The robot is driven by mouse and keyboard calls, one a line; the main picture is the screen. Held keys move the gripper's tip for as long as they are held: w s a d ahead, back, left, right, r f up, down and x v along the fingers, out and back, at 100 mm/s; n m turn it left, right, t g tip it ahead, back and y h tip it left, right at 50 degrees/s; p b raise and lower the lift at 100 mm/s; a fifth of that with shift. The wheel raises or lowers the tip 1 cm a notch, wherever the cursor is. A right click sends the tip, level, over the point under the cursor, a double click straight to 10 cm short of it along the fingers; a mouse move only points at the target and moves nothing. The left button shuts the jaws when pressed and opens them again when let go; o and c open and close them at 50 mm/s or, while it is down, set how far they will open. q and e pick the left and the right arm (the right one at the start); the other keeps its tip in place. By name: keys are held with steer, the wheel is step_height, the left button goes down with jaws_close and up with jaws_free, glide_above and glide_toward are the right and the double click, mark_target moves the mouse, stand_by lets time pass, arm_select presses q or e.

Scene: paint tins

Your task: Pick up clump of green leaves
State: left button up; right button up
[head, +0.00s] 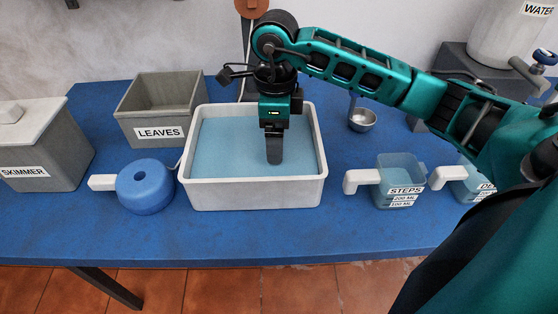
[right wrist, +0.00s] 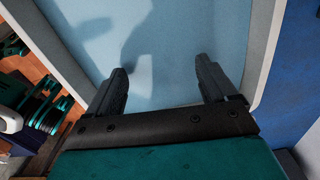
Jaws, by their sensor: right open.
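I see no clump of green leaves in either view. My right gripper (head: 275,161) points down over the blue water in the white basin (head: 255,195), right of its middle. The right wrist view shows the same gripper (right wrist: 161,66) open, with nothing between its two fingers, over pale blue water with a shadow on it. From the head view I cannot tell whether the fingertips touch the water. The gripper and wrist hide part of the basin's back. A grey bin labelled LEAVES (head: 160,112) stands behind and left of the basin. My left gripper is not in view.
A grey SKIMMER box (head: 40,160) and a blue round thing with a white handle (head: 146,187) stand left. The blue table's front strip (head: 240,240) is clear.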

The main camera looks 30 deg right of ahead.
steer(key=f, duration=0.4)
steer(key=shift+d+f, duration=0.25)
steer(key=shift+d, duration=0.1)
steer(key=shift+f, duration=0.3)
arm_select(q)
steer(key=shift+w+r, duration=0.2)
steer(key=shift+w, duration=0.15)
arm_select(e)
steer(key=shift+f, duration=0.1)
steer(key=c, duration=1.1)
arm_select(q)
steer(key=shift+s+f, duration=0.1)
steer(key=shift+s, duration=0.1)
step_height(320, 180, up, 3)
steer(key=p, duration=0.3)
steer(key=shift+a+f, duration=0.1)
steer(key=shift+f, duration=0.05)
arm_select(e)
step_height(320, 180, up, 20)
